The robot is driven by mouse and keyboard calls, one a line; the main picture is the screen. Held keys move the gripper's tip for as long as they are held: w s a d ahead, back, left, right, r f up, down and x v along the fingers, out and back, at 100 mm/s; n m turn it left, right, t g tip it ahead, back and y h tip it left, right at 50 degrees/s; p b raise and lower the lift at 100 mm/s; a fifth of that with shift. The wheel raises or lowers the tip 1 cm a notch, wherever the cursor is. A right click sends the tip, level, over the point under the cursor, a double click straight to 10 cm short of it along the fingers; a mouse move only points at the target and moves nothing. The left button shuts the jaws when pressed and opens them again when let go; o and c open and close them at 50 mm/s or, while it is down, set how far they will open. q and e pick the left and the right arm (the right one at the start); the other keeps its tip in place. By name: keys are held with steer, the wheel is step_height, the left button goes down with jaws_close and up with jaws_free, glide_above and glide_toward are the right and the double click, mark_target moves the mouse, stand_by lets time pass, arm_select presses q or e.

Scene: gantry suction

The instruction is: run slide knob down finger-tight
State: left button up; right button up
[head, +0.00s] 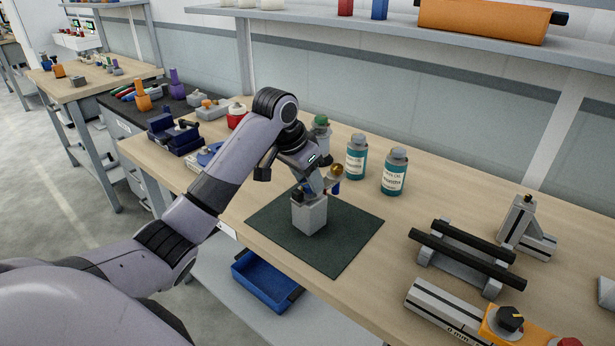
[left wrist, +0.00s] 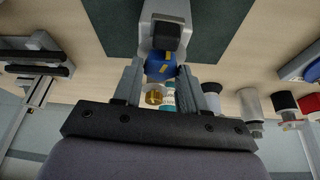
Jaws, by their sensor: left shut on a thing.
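A grey block-shaped fixture (head: 309,215) stands upright on a dark green mat (head: 345,252) on the workbench. It carries a blue knob (left wrist: 160,68) with a yellow mark, and a black part (left wrist: 166,36) shows beside the knob in the left wrist view. My left gripper (head: 322,186) is at the top of the fixture, and in the left wrist view its two fingers are shut on the blue knob. The head view shows only a little blue at the fingers. A round brass part (left wrist: 154,97) shows between the fingers, nearer the palm. My right gripper is not in view.
Two teal bottles (head: 393,172) and a green-capped one (head: 320,132) stand behind the mat. Black rails (head: 465,250), a grey angled block (head: 526,228) and an orange-ended slide with a black knob (head: 509,318) lie right. The mat's right half is clear.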

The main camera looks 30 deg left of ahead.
mark_target(299, 190)
arm_select(q)
steer(key=o, duration=1.1)
steer(key=shift+c, duration=0.2)
steer(key=v, duration=0.7)
steer(key=shift+s+r, duration=0.1)
